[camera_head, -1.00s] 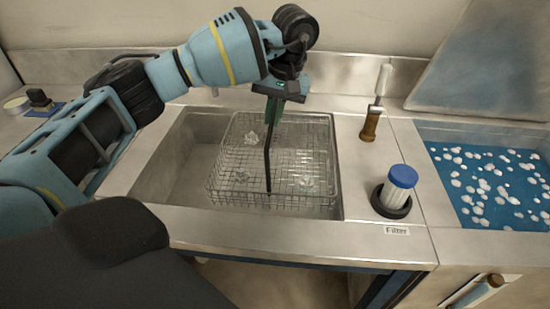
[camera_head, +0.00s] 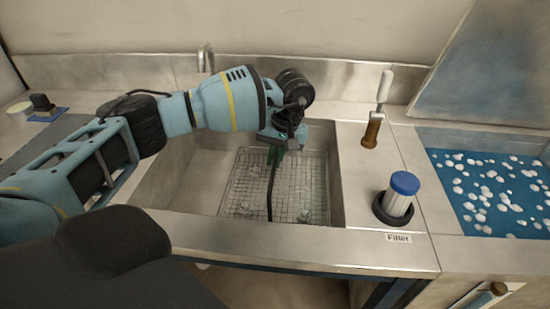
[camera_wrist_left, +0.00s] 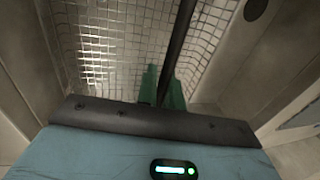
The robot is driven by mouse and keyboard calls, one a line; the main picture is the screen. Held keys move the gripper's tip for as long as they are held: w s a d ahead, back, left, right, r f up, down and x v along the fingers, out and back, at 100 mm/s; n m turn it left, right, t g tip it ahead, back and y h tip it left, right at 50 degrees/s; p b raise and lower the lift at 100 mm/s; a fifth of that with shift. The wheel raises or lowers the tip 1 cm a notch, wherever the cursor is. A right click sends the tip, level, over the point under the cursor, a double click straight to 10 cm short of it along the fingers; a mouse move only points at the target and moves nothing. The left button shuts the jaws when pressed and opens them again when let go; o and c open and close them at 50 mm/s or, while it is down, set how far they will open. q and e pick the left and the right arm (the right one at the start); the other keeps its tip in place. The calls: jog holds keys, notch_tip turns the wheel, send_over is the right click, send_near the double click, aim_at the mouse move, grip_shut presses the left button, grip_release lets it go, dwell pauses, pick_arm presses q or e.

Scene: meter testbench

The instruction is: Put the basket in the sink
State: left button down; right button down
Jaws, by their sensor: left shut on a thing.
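The wire basket (camera_head: 238,190) is inside the steel sink (camera_head: 170,188), low in the basin toward its right side. It looks level, but I cannot tell whether it touches the bottom. A few small clear pieces lie in it. A dark handle (camera_head: 269,195) rises across the basket. My left gripper (camera_head: 275,155), with green fingers, is shut on this handle above the basket. The left wrist view shows the green fingers (camera_wrist_left: 163,88) around the dark handle (camera_wrist_left: 178,45), with the mesh basket (camera_wrist_left: 100,45) below. My right gripper is not in view.
A blue-capped filter (camera_head: 399,195) stands on the counter right of the sink. Behind it is a brown-and-white brush-like tool (camera_head: 378,110). A blue basin with white pieces (camera_head: 480,190) is at the far right. A faucet (camera_head: 206,58) stands behind the sink.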

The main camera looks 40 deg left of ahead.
pick_arm(q)
jog(key=shift+f, duration=0.15)
jog(key=c, duration=1.5)
grip_release()
jog(key=shift+c, duration=0.2)
jog(key=v, duration=1.2)
